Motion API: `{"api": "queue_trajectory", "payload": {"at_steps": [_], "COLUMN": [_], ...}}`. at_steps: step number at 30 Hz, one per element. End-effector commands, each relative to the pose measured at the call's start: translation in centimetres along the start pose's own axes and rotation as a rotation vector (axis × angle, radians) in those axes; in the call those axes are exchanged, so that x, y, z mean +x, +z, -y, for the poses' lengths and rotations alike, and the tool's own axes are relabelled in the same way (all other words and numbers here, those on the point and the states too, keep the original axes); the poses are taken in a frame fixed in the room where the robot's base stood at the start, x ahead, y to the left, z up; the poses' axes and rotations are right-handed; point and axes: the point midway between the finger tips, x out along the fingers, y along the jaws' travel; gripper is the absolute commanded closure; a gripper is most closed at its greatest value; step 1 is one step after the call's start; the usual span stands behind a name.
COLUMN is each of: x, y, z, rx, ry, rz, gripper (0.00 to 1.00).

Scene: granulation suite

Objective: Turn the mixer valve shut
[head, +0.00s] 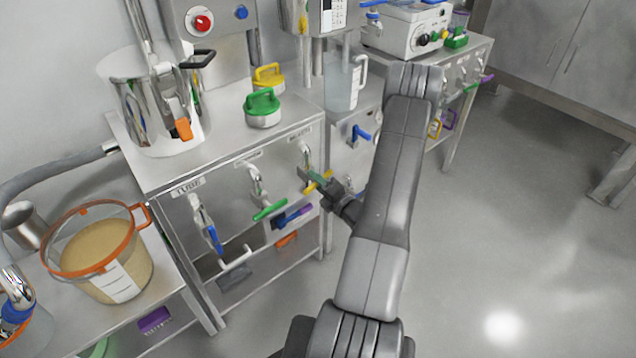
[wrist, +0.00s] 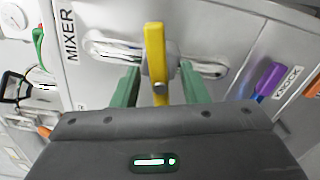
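The mixer valve has a yellow lever (wrist: 155,50), which stands crosswise to its silver pipe (wrist: 112,50) in the wrist view. The word MIXER is on a label (wrist: 70,36) to the left of it. In the head view the yellow lever (head: 311,187) is partly hidden by my gripper (head: 312,176). My gripper (wrist: 159,78) is open, with one green finger on each side of the lever. A gap shows between the lever and each finger, wider on the right. Whether the fingers reach deep enough around the lever is hard to tell.
Beside it on the same cabinet are a green-handled valve (head: 270,208) and a blue-handled valve (head: 215,239). A purple handle (wrist: 270,80) with a KNOCK label (wrist: 290,82) is close on the right in the wrist view. The floor (head: 480,230) to the right is clear.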

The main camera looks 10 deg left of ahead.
Motion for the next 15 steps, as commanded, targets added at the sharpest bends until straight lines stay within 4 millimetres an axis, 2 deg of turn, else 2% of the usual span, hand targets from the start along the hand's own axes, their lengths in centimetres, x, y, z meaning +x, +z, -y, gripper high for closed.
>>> {"api": "queue_trajectory", "payload": {"at_steps": [3,9,15], "x": [-0.02,-0.04,-0.06], "y": [0.01,0.01,0.02], "z": [0.00,0.00,-0.09], "rx": [0.000,0.000,0.033], "ry": [0.000,0.000,0.000], "rz": [0.000,0.000,0.000], "gripper": [0.62,1.00,1.00]}}
